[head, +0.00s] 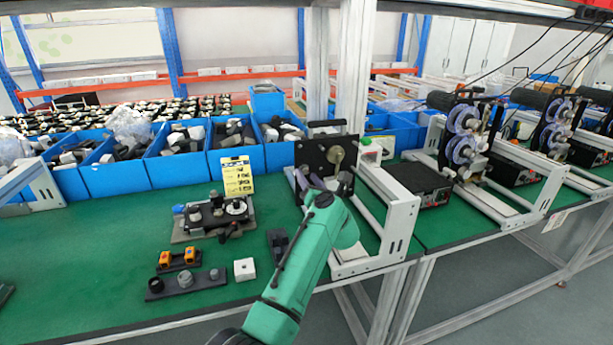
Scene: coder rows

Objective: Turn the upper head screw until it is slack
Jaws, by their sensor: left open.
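A coder with a dark upright plate (314,160) stands in a pale metal frame (392,200) at the middle of the head view. A round, dull metal disc (336,155) sits on the plate's upper part. I cannot tell the upper head screw apart from the other small parts. My left gripper (345,182) is at the end of the green arm, close to the plate's lower right edge. It is open, though its fingers are small and partly hidden by the arm. I cannot tell whether it touches the coder. My right gripper is not in view.
A fixture (214,216) with dark and metal parts, a yellow card (238,176), an orange-and-black block (179,259) and a white cube (244,269) are on the green bench left of my arm. Blue bins (180,170) line the back. More coders (465,140) stand at right.

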